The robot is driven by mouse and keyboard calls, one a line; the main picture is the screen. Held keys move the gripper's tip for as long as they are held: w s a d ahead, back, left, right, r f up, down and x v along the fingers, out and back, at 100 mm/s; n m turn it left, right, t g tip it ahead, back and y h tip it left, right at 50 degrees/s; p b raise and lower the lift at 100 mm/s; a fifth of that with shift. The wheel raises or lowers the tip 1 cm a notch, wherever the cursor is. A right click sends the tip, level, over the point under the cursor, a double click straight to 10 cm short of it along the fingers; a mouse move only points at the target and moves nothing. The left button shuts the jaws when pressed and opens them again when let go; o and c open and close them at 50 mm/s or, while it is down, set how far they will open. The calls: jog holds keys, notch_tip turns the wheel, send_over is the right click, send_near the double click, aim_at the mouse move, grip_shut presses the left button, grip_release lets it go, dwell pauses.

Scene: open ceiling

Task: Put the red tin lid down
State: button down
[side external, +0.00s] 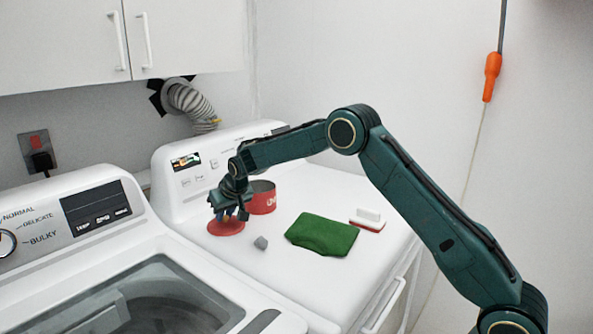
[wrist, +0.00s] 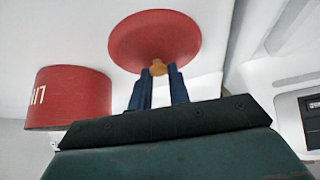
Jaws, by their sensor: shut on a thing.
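The red tin lid (side external: 226,228) is a round red disc at the left part of the white dryer top. In the wrist view the lid (wrist: 155,40) shows with a tan knob (wrist: 158,68) between my fingers. My gripper (side external: 229,214) is over the lid, fingers pointing down, shut on the knob. In the wrist view my gripper (wrist: 158,85) shows two blue fingers. The lid is at or very near the dryer surface; I cannot tell whether it touches. The open red tin (side external: 262,198) stands just right of and behind the lid; it also shows in the wrist view (wrist: 68,98).
A grey lump (side external: 261,243) lies right of the lid, near the front. A green cloth (side external: 321,235) and a red-and-white brush (side external: 367,219) lie further right. The dryer's control panel (side external: 200,170) rises behind. The washer (side external: 110,270) stands at the left.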

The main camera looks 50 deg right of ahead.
jog(key=shift+f, duration=0.15)
jog(key=c, duration=1.3)
grip_release()
jog(key=shift+s+r, duration=0.15)
jog(key=shift+r, duration=0.3)
jog(key=v, duration=1.1)
jog(key=shift+s+r, duration=0.1)
jog(key=shift+s, duration=0.05)
